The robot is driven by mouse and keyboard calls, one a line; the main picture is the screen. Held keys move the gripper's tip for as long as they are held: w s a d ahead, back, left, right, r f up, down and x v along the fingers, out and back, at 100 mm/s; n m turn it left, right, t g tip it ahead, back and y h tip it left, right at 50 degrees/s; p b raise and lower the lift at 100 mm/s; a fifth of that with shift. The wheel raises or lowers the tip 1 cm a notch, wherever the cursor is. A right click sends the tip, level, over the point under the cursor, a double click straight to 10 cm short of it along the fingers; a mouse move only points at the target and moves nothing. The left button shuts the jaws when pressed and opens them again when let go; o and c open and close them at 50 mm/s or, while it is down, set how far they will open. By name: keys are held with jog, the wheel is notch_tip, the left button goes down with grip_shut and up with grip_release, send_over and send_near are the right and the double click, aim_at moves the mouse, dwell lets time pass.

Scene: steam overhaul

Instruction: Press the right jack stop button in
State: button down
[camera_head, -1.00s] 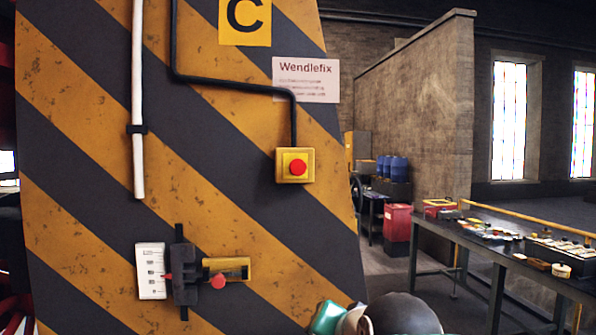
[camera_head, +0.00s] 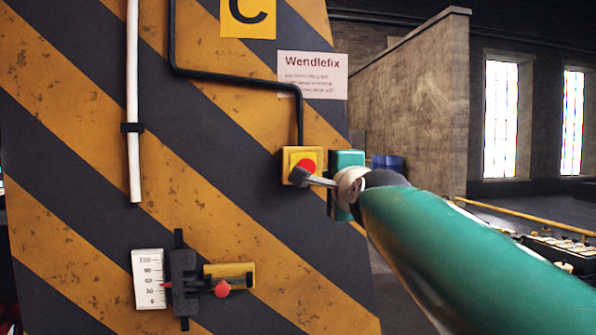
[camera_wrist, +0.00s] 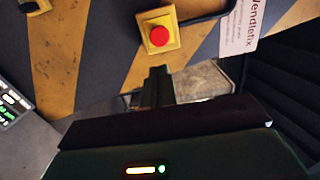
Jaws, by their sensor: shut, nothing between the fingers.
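The red stop button (camera_head: 307,167) sits in a yellow box on the striped yellow and black panel (camera_head: 90,240). A black conduit runs down to it. In the wrist view the red button (camera_wrist: 159,36) faces me in its yellow box, just beyond my fingers. My gripper (camera_head: 298,174) is shut and empty, its tip over the lower left of the button in the head view. In the wrist view my gripper (camera_wrist: 157,72) points toward the button, with a small gap in that picture. I cannot tell whether the tip touches the button. My green arm reaches in from the right.
A scale with a slider (camera_head: 183,277) and a red knob is lower on the panel. A white pipe (camera_head: 133,110) and a Wendlefix sign (camera_head: 312,75) are above. A bench with items (camera_head: 560,246) stands at right, partly behind my arm.

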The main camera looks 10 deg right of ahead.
aim_at(308, 168)
jog(key=w, duration=1.4)
jog(key=shift+a+r, duration=0.1)
jog(key=shift+a, duration=0.2)
jog(key=shift+w, duration=0.1)
jog(key=shift+w, duration=0.65)
jog(key=shift+w+r, duration=0.1)
jog(key=shift+r, duration=0.2)
jog(key=shift+w, duration=0.1)
jog(key=shift+f, duration=0.15)
